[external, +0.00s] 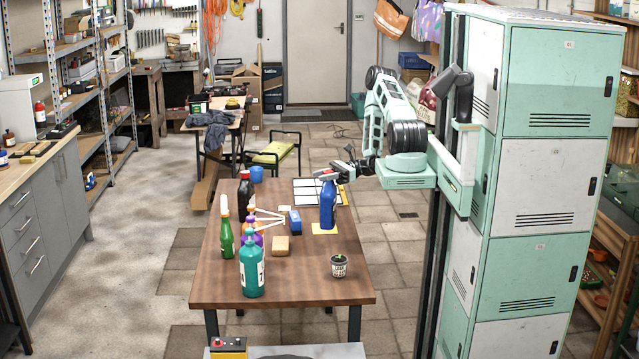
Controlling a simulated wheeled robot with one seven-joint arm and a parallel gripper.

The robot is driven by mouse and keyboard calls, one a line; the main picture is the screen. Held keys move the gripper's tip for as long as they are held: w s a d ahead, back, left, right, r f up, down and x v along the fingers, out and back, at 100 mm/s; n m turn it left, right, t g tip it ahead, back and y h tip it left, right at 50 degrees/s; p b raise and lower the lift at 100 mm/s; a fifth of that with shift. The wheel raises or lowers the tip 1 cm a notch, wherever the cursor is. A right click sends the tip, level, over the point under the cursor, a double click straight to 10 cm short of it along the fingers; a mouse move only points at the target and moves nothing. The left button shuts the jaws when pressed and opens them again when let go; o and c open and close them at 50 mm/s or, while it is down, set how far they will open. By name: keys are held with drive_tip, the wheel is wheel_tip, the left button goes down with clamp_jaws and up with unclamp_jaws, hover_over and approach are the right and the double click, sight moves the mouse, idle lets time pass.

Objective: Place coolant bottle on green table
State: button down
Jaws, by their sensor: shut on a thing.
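A blue spray bottle (328,204) with a red-and-white head stands upright at the right of the wooden table, over a yellow square (324,229). My gripper (335,174) comes in from the right and is shut at the bottle's head; the fingers are small and partly hidden. I cannot tell whether the bottle's base touches the table. A teal bottle (251,270) stands near the table's front. The labels are too small to read, so I cannot tell which bottle is the coolant.
The wooden table (300,287) also holds a green bottle (226,238), a dark bottle (245,195), a purple bottle (252,230), a sponge-like block (280,246) and a small cup (339,266). Tall lockers (552,170) stand at right. Floor at left is clear.

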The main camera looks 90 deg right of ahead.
drive_tip(key=shift+w+a+n+y, duration=0.3)
drive_tip(key=shift+w+a+y, duration=0.1)
drive_tip(key=shift+a, duration=0.05)
drive_tip(key=w+a+f+n+g+y+b, duration=0.25)
drive_tip(key=w+a+n+g+b, duration=0.2)
drive_tip(key=a, duration=1.05)
drive_tip(key=w+a+f+n+g+y+b, duration=0.1)
drive_tip(key=w+a+n+g+y+b, duration=0.3)
drive_tip(key=a, duration=1.1)
drive_tip(key=w+a+f+n+g+y+b, duration=0.2)
drive_tip(key=a+n+g+y+b, duration=0.3)
drive_tip(key=a, duration=1.1)
drive_tip(key=s+a+f+m+g+h+b, duration=0.1)
drive_tip(key=s+a+b, duration=0.1)
drive_tip(key=a, duration=0.5)
drive_tip(key=s+a+f+m+h+b, duration=0.1)
drive_tip(key=s+a, duration=0.2)
drive_tip(key=a, duration=0.5)
wheel_tip(320, 180, down, 10)
drive_tip(key=p, duration=0.1)
drive_tip(key=shift+d, duration=0.3)
drive_tip(key=shift+f, duration=0.1)
drive_tip(key=c, duration=1)
unclamp_jaws()
drive_tip(key=shift+f, duration=0.1)
